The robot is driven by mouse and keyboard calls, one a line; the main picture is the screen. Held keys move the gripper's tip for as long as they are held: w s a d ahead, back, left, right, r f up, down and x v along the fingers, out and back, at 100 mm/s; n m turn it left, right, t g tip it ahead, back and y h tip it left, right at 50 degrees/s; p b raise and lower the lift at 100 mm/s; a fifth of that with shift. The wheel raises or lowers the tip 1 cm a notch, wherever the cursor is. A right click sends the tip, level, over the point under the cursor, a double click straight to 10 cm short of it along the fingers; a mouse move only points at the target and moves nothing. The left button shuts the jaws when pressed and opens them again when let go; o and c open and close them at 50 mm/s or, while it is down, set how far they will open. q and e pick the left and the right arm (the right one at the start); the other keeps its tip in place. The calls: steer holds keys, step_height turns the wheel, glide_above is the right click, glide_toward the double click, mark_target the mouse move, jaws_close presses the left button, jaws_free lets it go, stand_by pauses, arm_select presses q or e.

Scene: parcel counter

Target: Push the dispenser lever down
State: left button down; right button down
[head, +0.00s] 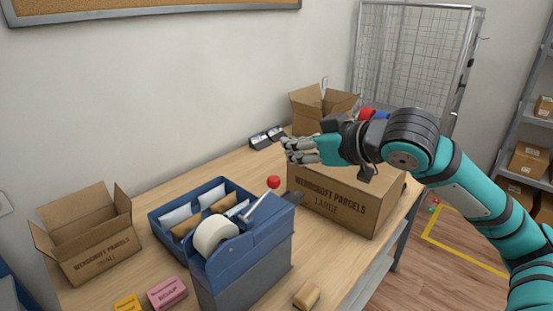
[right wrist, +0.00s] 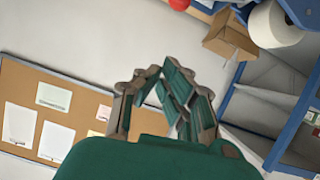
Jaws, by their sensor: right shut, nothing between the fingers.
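The blue dispenser (head: 243,260) stands on the counter near the middle of the head view, with a white tape roll (head: 216,237) on it. Its metal lever (head: 260,202) slants up to the right and ends in a red knob (head: 273,182). My right gripper (head: 290,150) is shut and empty, above and behind the red knob, apart from it. In the right wrist view its fingers (right wrist: 165,100) are closed, and the red knob (right wrist: 179,4) shows at the top edge. My left gripper is not in view.
A large parcel box (head: 345,202) stands right of the dispenser, under my right arm. A small open box (head: 90,245) is at left, a blue tray (head: 175,222) of envelopes beside the dispenser. A pink block (head: 167,292) and a tan block (head: 307,295) lie in front.

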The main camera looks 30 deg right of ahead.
steer(key=p, duration=0.2)
glide_above(277, 179)
steer(key=shift+a+f, duration=0.2)
steer(key=shift+f, duration=0.35)
steer(key=shift+a+f, duration=0.15)
steer(key=shift+f, duration=0.35)
step_height(277, 179, down, 4)
steer(key=shift+w+d+r, duration=0.1)
steer(key=shift+r, duration=0.15)
steer(key=shift+s+d+f, duration=0.2)
steer(key=shift+f, duration=0.25)
steer(key=shift+w, duration=0.1)
steer(key=shift+f, duration=0.1)
